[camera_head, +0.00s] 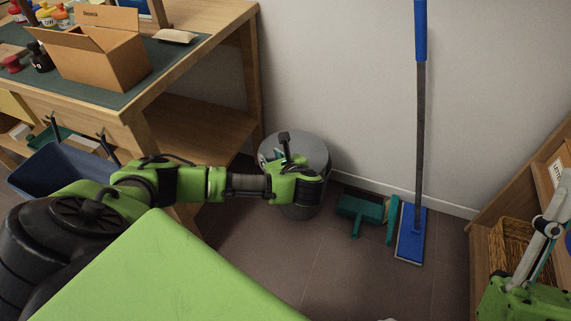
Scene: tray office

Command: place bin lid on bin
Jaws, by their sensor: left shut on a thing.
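The grey round bin (318,208) stands on the floor by the wall, just right of the workbench. A grey round lid (313,146) is over the bin's top and looks about level. I cannot tell whether it touches the rim. My left gripper (290,160) is over the lid, shut on it, and hides its middle and near part. My left arm and gripper also hide much of the bin's front.
A wooden workbench (190,60) with an open cardboard box (100,58) stands left of the bin. A blue tub (62,170) is beneath it. A teal dustpan (360,208) and a blue mop (411,235) are right of the bin. A wooden shelf with a wicker basket (510,245) is at far right. Floor in front is clear.

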